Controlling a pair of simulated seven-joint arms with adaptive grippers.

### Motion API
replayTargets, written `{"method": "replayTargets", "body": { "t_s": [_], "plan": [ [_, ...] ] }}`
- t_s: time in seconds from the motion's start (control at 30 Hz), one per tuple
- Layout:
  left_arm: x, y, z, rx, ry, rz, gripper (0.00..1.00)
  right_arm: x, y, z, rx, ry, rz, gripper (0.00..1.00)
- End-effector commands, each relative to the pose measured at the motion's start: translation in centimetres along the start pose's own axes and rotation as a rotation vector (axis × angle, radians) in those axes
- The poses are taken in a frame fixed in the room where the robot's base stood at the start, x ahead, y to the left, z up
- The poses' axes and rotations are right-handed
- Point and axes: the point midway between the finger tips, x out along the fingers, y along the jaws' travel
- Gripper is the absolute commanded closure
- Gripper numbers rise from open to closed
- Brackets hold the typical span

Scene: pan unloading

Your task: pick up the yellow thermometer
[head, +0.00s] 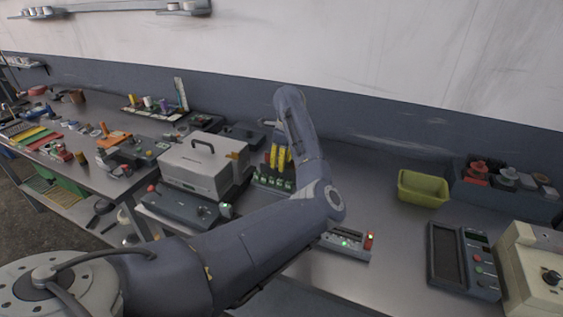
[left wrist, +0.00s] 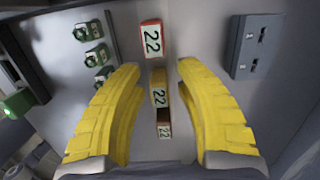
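The yellow thermometer (left wrist: 159,95) is small and boxy, with a white face marked 22. In the left wrist view it is the middle of a row of three, between a red one (left wrist: 151,39) and a darker brownish one (left wrist: 164,131). My left gripper (left wrist: 158,88) is open, with one yellow finger on each side of the row and gaps beside the yellow thermometer. In the head view the left gripper (head: 278,157) points down near the back wall, and I cannot pick out the yellow thermometer there. My right gripper is not in view.
Green connectors (left wrist: 95,56) stand left of the fingers, and a grey switch block (left wrist: 254,46) lies right. In the head view a grey case (head: 195,165) stands left of the gripper, and a yellow-green bin (head: 422,188) stands right. The bench is clear between the arm and bin.

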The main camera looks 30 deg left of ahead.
Motion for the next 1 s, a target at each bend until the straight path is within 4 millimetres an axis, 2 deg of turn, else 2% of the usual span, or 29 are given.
{"method": "replayTargets", "body": {
  "t_s": [0.03,0.27,0.77,1.0],
  "plan": [
    [0.0,0.0,0.0,0.0,0.0,0.0,0.73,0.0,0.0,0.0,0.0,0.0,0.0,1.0],
    [0.0,0.0,0.0,0.0,0.0,0.0,1.0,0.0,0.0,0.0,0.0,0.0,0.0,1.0],
    [-0.2,0.0,0.0,0.0,0.001,-0.001,1.0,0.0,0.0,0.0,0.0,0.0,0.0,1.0],
    [-1.9,-0.1,0.1,-0.001,0.002,-0.003,1.0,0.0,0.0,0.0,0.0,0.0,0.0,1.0]
  ]
}}
